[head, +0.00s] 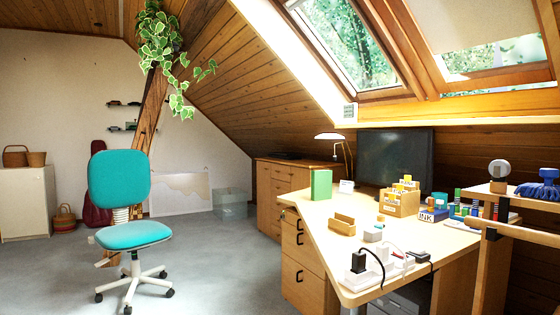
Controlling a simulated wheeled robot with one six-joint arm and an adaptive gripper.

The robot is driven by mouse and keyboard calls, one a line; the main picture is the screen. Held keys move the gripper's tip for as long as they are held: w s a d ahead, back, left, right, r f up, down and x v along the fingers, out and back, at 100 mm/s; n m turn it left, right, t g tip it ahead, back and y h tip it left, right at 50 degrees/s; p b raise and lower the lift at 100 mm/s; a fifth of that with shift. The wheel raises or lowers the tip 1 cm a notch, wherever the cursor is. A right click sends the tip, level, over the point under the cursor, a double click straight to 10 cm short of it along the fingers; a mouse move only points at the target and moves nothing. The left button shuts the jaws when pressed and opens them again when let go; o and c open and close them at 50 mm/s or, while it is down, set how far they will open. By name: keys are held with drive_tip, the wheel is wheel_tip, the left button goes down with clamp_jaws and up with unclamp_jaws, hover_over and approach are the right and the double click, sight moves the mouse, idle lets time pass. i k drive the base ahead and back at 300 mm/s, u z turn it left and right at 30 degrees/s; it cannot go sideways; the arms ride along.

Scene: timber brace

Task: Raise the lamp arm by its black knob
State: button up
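A desk lamp with a white shade (328,136) and a thin, curved brass-coloured arm (348,158) stands at the back of the desk, left of the dark monitor. The shade is level and points left. I cannot make out a black knob on this lamp; it is small and far off. I cannot tell whether either belongs to a lamp. My gripper is not in view.
The desk (350,285) holds a green box (321,184), a card-file box (399,202), a blue ink box (433,214) and a power strip with cords (385,262). A teal chair (133,236) stands at left. The grey floor (215,275) between chair and desk is clear.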

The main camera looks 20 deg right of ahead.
sight(335, 159)
drive_tip(key=u, duration=0.35)
drive_tip(key=i, duration=2.85)
drive_tip(key=z, duration=1.2)
drive_tip(key=i, duration=1.1)
drive_tip(key=z, duration=0.6)
